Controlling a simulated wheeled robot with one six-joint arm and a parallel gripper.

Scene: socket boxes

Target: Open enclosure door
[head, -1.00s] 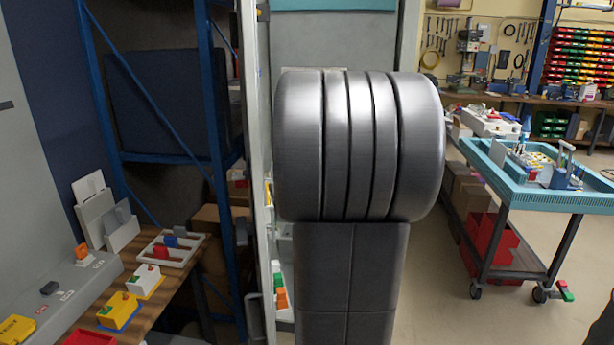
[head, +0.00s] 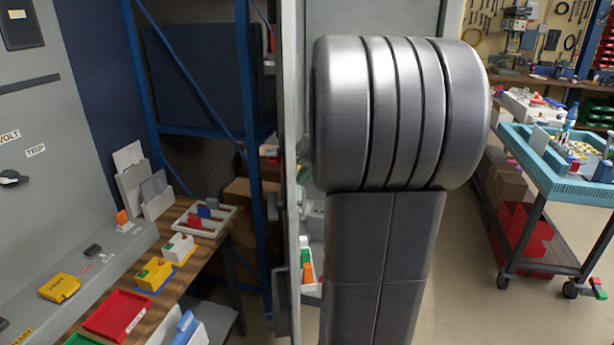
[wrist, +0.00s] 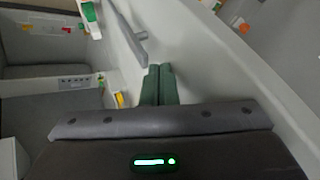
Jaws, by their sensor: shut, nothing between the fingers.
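The enclosure door (head: 291,150) is a light grey panel seen nearly edge-on in the head view, standing open. A dark handle (head: 280,290) is on its left face. Behind it, at right, part of the enclosure's light interior (head: 375,18) shows; my arm covers most of it. In the wrist view my gripper (wrist: 158,70) has dark green fingers shut together and empty, close beside the door panel (wrist: 205,65). A grey bar handle (wrist: 128,36) lies just ahead of the fingers. I cannot tell whether the fingers touch the panel. The gripper is hidden in the head view.
A wooden bench (head: 190,262) with coloured boxes and trays stands at left, beside a grey panel with a knob (head: 12,178). A blue rack (head: 247,100) is behind the door's left side. A teal cart (head: 560,165) stands at right, with open floor before it.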

